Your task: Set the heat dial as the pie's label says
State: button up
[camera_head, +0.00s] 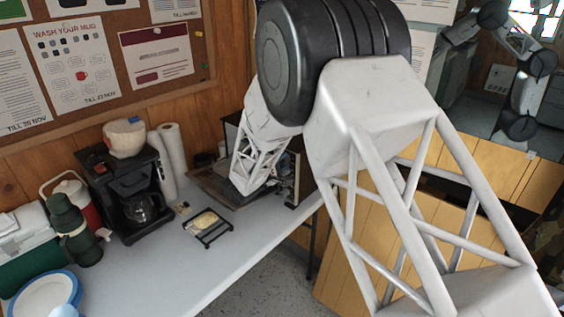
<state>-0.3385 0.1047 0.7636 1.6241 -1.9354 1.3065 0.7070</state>
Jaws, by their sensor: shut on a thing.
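A small oven (293,178) stands near the far right end of the counter, partly hidden behind my arm. I cannot make out its heat dial. A pale, flat, pie-like item (206,220) lies on a black wire rack (214,239) on the counter, left of and nearer than the oven. I cannot see a readable label on it. My arm reaches over the counter to the front of the oven. Its white lattice link covers that area, and my gripper's fingers are hidden behind it.
A coffee maker (118,181), paper towel roll (172,147), green flask (72,228), red jug (84,206), cooler (30,238) and blue-rimmed plates (42,297) stand left. The counter's (180,282) front middle is clear. A pinboard with notices hangs behind.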

jog(key=shift+m, duration=0.9)
jog(key=o, duration=0.9)
jog(key=shift+v, duration=4)
jog(key=shift+r, duration=0.1)
